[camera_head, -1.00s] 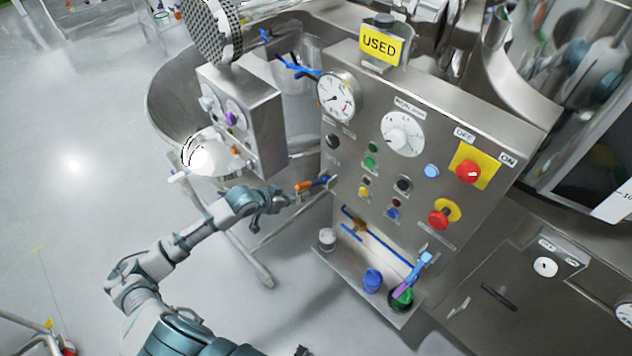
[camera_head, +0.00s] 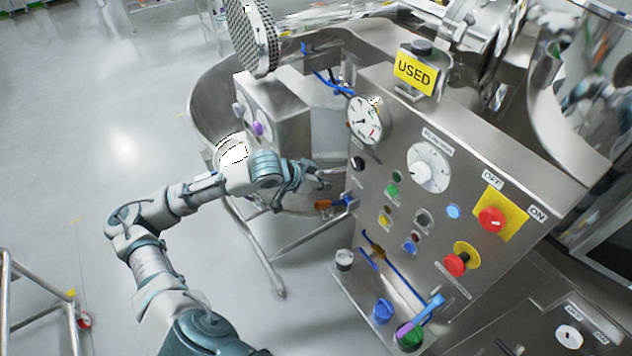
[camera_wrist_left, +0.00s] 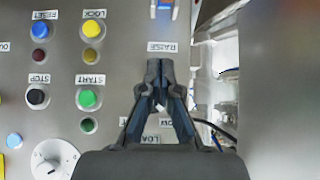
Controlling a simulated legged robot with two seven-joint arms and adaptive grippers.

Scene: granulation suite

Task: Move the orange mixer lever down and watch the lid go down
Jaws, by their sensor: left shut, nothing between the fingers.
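The orange mixer lever (camera_head: 323,204) sticks out from the left edge of the steel control panel on a blue mount (camera_head: 346,200). My left gripper (camera_head: 326,180) is shut and empty. It is just above the lever in the head view, close to the panel's edge, and I see no contact between them. In the left wrist view the shut fingertips (camera_wrist_left: 160,72) point toward the RAISE label, and the blue lever mount (camera_wrist_left: 165,10) is cut off at the top edge. I cannot make out which part is the lid. My right gripper is not in view.
The control panel (camera_head: 465,150) carries dials, buttons and red switches. A steel box with knobs (camera_head: 275,115) stands left of the lever. Open floor lies to the left.

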